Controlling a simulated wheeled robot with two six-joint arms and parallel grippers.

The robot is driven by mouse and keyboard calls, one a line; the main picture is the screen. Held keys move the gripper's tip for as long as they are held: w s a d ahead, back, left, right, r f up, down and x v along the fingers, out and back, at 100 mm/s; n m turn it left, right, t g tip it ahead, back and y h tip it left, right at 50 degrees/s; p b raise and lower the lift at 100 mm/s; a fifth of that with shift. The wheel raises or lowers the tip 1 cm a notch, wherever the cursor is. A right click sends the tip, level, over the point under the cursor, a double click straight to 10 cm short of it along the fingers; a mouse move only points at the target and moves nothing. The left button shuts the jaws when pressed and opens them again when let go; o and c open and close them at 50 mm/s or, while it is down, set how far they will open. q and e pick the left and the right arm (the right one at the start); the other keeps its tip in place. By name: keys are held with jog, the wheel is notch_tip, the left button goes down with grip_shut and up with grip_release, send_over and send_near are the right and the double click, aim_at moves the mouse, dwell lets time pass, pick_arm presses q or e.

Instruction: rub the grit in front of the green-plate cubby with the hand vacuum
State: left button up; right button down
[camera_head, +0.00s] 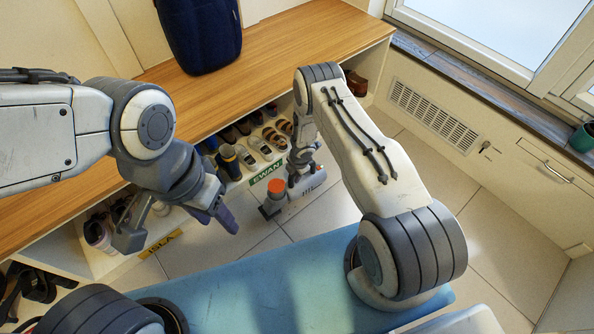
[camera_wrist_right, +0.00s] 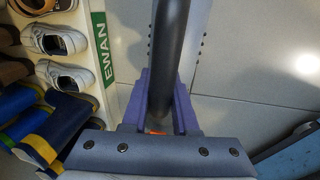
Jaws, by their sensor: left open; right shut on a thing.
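The green plate (camera_head: 266,172) reading EWAN is on the front edge of a cubby holding shoes; it also shows in the right wrist view (camera_wrist_right: 102,48). My right gripper (camera_wrist_right: 158,112) is shut on the dark handle of the hand vacuum (camera_wrist_right: 166,55). In the head view the grey vacuum (camera_head: 300,201), with an orange part, is low at the floor, just in front of and right of the green plate. My left gripper (camera_head: 178,226) is open and empty, in front of the yellow-plate cubby. I cannot make out any grit; the arm and vacuum cover part of the floor.
A yellow plate (camera_head: 158,243) reading ISLA marks the cubby to the left. A dark blue bag (camera_head: 200,35) stands on the wooden bench top (camera_head: 275,50). Sneakers (camera_wrist_right: 58,40) and blue-yellow boots (camera_wrist_right: 55,125) sit near the green plate. Tiled floor (camera_head: 500,215) at right is clear.

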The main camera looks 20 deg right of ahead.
jog(key=shift+w+r+p, duration=0.1)
jog(key=shift+r+p, duration=0.65)
jog(key=shift+r, duration=0.55)
